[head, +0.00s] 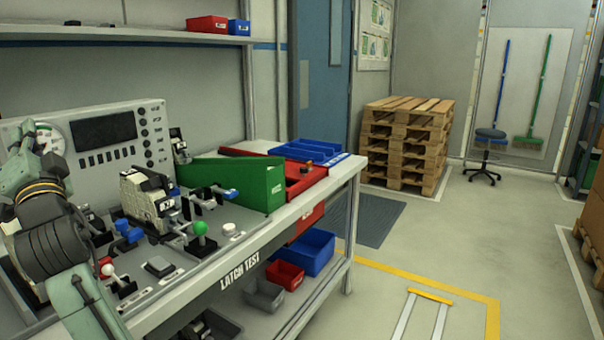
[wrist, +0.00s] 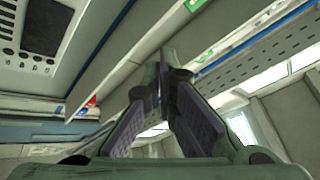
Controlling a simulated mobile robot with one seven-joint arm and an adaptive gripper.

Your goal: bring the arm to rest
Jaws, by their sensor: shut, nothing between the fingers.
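My gripper (wrist: 163,72) shows in the wrist view, with its two dark, purple-padded fingers drawn together at the tips. Nothing is held between them. In the head view my arm (head: 45,240) is folded at the left edge, in front of the grey instrument panel and over the left end of the workbench. I cannot make out the gripper's fingers in the head view. The wrist view is tilted and shows the instrument panel (wrist: 45,35) at upper left.
The bench (head: 250,240) marked LATCH TEST carries levers, knobs, a green bin (head: 262,185), a red tray (head: 310,175) and blue bins (head: 305,150). A shelf (head: 110,36) runs above. A pallet stack (head: 405,140) stands behind.

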